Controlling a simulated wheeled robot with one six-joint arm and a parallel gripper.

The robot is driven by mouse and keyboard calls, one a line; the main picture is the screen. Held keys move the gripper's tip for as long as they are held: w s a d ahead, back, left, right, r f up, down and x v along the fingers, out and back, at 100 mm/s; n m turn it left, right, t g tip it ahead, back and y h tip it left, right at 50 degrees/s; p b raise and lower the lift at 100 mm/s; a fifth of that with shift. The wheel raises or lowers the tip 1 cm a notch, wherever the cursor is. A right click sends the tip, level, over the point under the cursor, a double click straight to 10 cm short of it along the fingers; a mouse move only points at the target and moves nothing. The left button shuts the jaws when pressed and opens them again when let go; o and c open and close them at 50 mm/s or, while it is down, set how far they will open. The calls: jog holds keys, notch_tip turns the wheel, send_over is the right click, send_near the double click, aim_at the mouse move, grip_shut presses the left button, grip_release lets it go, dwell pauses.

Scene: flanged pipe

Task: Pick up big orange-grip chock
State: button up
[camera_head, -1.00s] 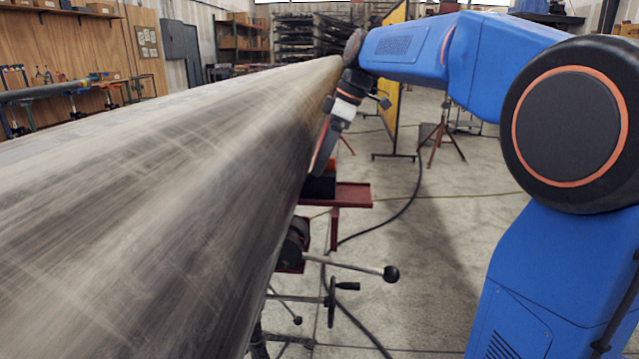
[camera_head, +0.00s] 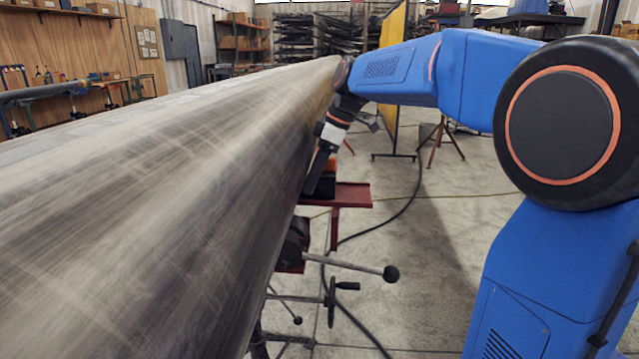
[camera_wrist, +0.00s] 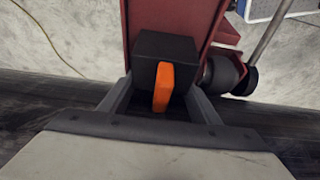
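The big chock is a black block (camera_wrist: 152,47) with an upright orange grip (camera_wrist: 162,88), seen in the wrist view on a red shelf. In the head view, its orange part (camera_head: 330,165) shows just behind my gripper (camera_head: 316,176), beside the pipe. In the wrist view, my gripper (camera_wrist: 161,92) is open, one finger on each side of the chock and its grip. Gaps show between the fingers and the orange grip. Whether the fingers touch the black block is not clear.
The large grey pipe (camera_head: 160,190) fills the left of the head view, close to my gripper. The red shelf (camera_head: 350,194) belongs to a stand with ball-ended levers (camera_head: 390,273) below. Open concrete floor (camera_head: 430,260) lies to the right.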

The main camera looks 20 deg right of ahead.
jog(key=c, duration=0.3)
jog(key=shift+c, duration=0.2)
jog(key=shift+d+r, duration=0.1)
